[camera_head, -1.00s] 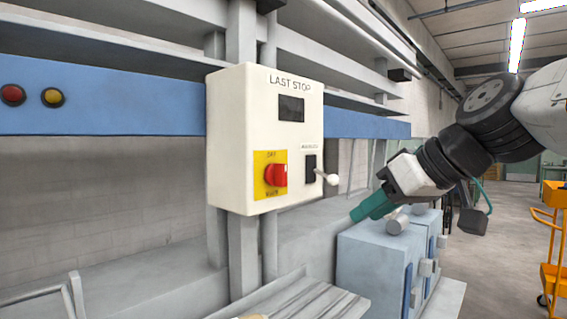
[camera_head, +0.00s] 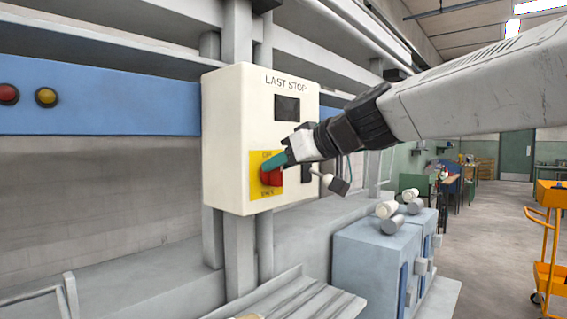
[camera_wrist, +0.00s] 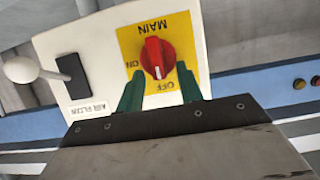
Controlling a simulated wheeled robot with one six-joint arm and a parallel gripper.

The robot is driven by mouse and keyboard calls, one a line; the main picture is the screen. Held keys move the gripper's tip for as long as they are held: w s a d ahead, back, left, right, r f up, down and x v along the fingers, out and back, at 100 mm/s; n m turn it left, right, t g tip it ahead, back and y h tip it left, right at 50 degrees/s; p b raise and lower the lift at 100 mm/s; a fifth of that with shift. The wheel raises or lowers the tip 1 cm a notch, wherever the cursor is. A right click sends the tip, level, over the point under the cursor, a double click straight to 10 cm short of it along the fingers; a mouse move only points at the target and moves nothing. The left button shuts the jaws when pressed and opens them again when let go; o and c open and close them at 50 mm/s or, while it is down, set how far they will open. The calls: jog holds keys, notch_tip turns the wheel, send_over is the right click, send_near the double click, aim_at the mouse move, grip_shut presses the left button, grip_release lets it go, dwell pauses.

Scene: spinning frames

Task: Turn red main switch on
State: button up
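The red main switch (camera_head: 273,178) is a rotary knob on a yellow plate (camera_head: 254,186) on the front of the cream control box. In the wrist view the red knob (camera_wrist: 153,50) appears upside down, with MAIN above, ON to the left and OFF below. A pale mark shows at the knob's end near OFF. My gripper (camera_head: 270,166) is at the switch in the head view and covers part of it. In the wrist view my gripper (camera_wrist: 159,69) has its two green fingers apart, one on each side of the knob's lower end. Contact cannot be told.
The cream control box (camera_head: 225,140) also bears a dark display (camera_head: 287,108). Beside the knob are a black AIR switch plate (camera_wrist: 72,75) and a white ball-ended lever (camera_wrist: 20,69). Blue-grey cabinets (camera_head: 365,255) stand below right. An orange cart (camera_head: 548,235) is far right.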

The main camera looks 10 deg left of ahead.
grip_shut()
jog(key=f+m+g+y, duration=0.1)
jog(key=m+y, duration=0.1)
jog(key=m, duration=0.2)
jog(key=w+d+f+m+g+y, duration=0.1)
jog(key=m+y, duration=0.1)
jog(key=m, duration=0.3)
jog(key=w+m+g+y, duration=0.1)
jog(key=m+g+y, duration=0.1)
jog(key=m, duration=0.2)
jog(key=shift+w+d+f, duration=0.15)
jog(key=shift+d+f, duration=0.05)
jog(key=shift+f, duration=0.2)
dwell(0.6)
jog(key=shift+m, duration=0.4)
grip_release()
